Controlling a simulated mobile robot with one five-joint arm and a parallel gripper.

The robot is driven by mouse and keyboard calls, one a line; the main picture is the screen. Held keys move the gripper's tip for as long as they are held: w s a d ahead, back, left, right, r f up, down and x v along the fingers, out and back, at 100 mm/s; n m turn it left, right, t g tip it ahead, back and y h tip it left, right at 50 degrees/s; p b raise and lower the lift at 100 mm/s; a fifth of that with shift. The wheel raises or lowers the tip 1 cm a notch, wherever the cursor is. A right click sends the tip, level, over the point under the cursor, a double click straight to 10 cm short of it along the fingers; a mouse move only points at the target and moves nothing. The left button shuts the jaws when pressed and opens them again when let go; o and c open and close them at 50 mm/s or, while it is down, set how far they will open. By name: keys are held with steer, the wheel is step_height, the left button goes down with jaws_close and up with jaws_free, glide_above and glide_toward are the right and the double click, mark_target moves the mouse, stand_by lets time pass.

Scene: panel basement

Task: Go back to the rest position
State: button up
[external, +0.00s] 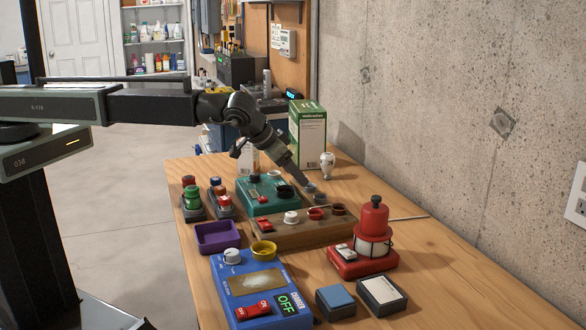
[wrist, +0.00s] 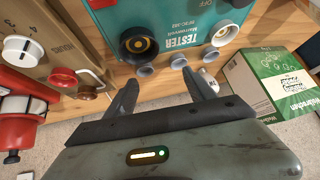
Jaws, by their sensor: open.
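My gripper (external: 303,182) reaches down over the wooden workbench at the end of my outstretched arm, close to the back right of the teal tester box (external: 262,207). In the wrist view my gripper (wrist: 165,88) has its two dark fingers spread apart with nothing between them. The teal tester (wrist: 185,25) lies just beyond the fingertips in that view, with a black round socket and several small grey cups (wrist: 145,71) along its near edge. No contact between the fingers and these things is clear. The arm's pose is stretched forward over the bench.
A brown box (external: 290,232) with knobs lies in front of the tester. A red lantern (external: 372,243), blue charger (external: 250,300) and purple tray (external: 217,237) stand nearer. A green-white carton (external: 308,135) and small white bulb (external: 327,165) stand behind. A concrete wall borders the right.

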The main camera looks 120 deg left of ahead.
steer(key=s+d+m+h, duration=0.1)
steer(key=s+d+m, duration=0.1)
steer(key=d, duration=0.4)
steer(key=s+d+f+m+h, duration=0.1)
steer(key=s+d+m, duration=0.1)
steer(key=s+d, duration=0.2)
steer(key=s+d+m+h, duration=0.2)
steer(key=s+d, duration=0.1)
steer(key=d, duration=0.5)
steer(key=shift+s+d+f+m+t, duration=0.2)
steer(key=shift+s+d+m+t, duration=0.05)
steer(key=shift+d+m+t, duration=0.15)
steer(key=s+d+f, duration=0.1)
steer(key=s+d, duration=0.1)
steer(key=s, duration=0.1)
steer(key=s+d+f+m+g+h+b, duration=0.1)
steer(key=s, duration=0.2)
steer(key=s+d+f+g, duration=0.1)
steer(key=s+d, duration=0.1)
steer(key=s, duration=0.1)
steer(key=shift+s+d+f+m, duration=0.3)
steer(key=shift+s+f+m, duration=0.05)
steer(key=shift+s+m, duration=0.05)
steer(key=s+d+f+m+g+h+b, duration=0.1)
steer(key=s+d+f+g, duration=0.1)
steer(key=s, duration=0.7)
steer(key=shift+s+d+g+b, duration=0.3)
steer(key=shift+d+g, duration=0.1)
steer(key=shift+d, duration=0.45)
